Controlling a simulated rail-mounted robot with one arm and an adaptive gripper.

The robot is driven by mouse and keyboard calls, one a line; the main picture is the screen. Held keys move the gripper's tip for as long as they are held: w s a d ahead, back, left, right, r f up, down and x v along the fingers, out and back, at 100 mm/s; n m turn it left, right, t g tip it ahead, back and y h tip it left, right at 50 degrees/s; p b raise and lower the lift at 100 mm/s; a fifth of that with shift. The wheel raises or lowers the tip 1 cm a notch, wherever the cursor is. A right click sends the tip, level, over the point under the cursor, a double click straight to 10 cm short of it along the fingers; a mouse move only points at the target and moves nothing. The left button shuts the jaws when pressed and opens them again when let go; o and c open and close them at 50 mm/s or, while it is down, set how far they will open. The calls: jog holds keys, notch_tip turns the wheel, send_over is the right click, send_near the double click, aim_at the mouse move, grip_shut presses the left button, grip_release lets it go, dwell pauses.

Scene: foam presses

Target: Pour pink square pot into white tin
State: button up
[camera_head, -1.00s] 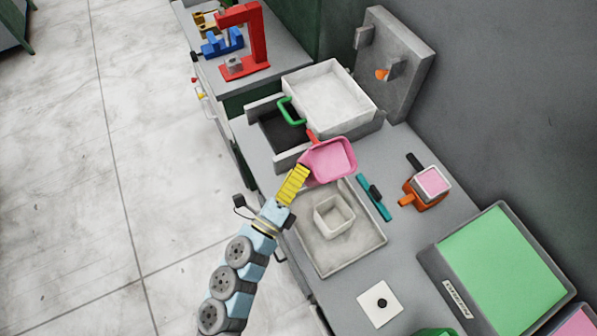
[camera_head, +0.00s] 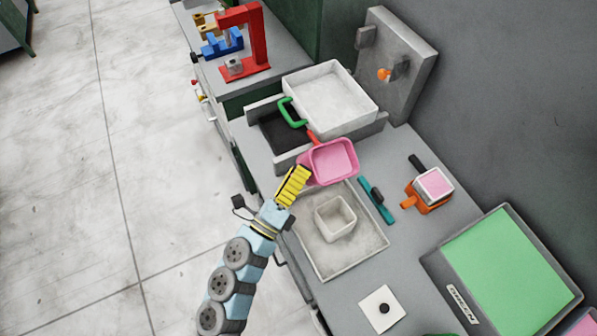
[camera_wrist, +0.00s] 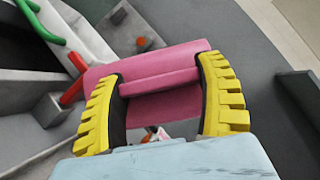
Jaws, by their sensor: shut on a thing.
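The pink square pot (camera_head: 334,160) is held in my gripper (camera_head: 303,174) above the far edge of a shallow tray. Its open side and pink inside face the head camera. In the wrist view the pot's pink wall (camera_wrist: 150,80) spans between the yellow fingers of my gripper (camera_wrist: 162,72), which are shut on it. A small off-white square tin (camera_head: 335,217) stands upright in the shallow tray, nearer than the pot and apart from it. The tin's inside looks empty. The pot's contents cannot be told apart from its pink inside.
The shallow grey tray (camera_head: 365,250) surrounds the tin. A teal tool (camera_head: 376,200) and an orange holder (camera_head: 411,202) with a pink-filled cup (camera_head: 434,184) are to the right.

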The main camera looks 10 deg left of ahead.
jog(key=shift+w+a+f+m+t+h+b, duration=0.15)
jog(key=shift+m+h+b, duration=0.35)
jog(key=shift+b, duration=0.55)
jog(key=shift+w+f+m+t+h+b, duration=0.1)
jog(key=shift+m+t+h+b, duration=0.1)
jog(key=shift+m+b, duration=0.65)
dwell(0.4)
jog(key=shift+a+f+m+h+b, duration=0.15)
jog(key=shift+m+h+b, duration=0.5)
jog(key=shift+b, duration=0.5)
jog(key=shift+d+f+m+h+b, duration=0.15)
jog(key=shift+m+h+b, duration=0.2)
jog(key=shift+m+b, duration=0.6)
dwell(0.3)
jog(key=shift+f+m+g+h+b, duration=0.25)
jog(key=shift+m+h+b, duration=0.45)
jog(key=shift+m+b, duration=0.25)
jog(key=shift+f+m+g+h+b, duration=0.1)
jog(key=shift+f+m+h+b, duration=0.2)
jog(key=shift+m+h+b, duration=0.65)
jog(key=shift+f+m+g+h+b, duration=0.25)
jog(key=shift+m+h+b, duration=0.3)
jog(key=shift+b, duration=0.6)
